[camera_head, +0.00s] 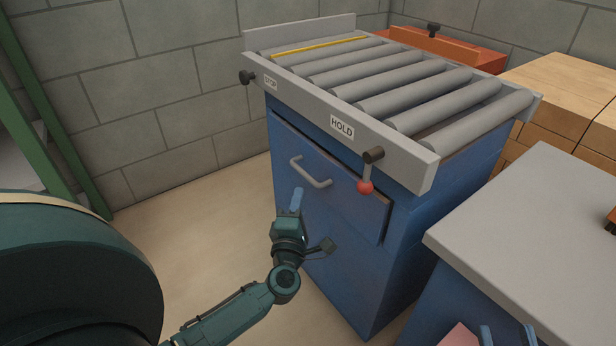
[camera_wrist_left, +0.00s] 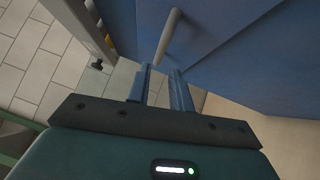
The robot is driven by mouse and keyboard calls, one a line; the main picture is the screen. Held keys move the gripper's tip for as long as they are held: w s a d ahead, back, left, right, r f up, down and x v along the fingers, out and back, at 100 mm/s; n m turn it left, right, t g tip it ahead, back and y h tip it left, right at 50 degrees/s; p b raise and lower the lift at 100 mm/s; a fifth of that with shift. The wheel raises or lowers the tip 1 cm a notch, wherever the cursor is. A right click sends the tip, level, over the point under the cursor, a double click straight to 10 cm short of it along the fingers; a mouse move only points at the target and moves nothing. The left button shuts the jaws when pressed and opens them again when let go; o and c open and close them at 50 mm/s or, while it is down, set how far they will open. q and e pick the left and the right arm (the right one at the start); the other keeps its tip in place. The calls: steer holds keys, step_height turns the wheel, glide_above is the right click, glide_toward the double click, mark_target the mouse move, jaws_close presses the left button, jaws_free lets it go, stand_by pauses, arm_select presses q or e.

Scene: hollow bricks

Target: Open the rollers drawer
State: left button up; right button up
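The blue rollers cabinet (camera_head: 345,285) carries grey rollers on top. Its drawer front (camera_head: 335,180) stands slightly proud of the cabinet face, with a dark line around its edge; I cannot tell if it is ajar. The grey bar handle (camera_head: 311,173) is on the drawer front. My left gripper (camera_head: 297,197) is just below and left of the handle in the head view. In the left wrist view its two fingers (camera_wrist_left: 160,82) are apart and empty, and the handle (camera_wrist_left: 168,38) lies just beyond the fingertips. Two blue fingers of my right gripper (camera_head: 508,337) show apart at the bottom edge.
A red-knobbed lever (camera_head: 366,184) hangs under the HOLD label (camera_head: 342,127), right of the handle. A grey-topped blue unit (camera_head: 530,220) stands at the right. Tan blocks (camera_head: 560,90) are behind it. Open floor (camera_head: 210,220) lies left of the cabinet.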

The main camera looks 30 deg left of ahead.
mark_target(305, 172)
arm_select(q)
steer(key=b+x, duration=0.2)
steer(key=x, duration=0.7)
steer(key=shift+c, duration=0.4)
jaws_close()
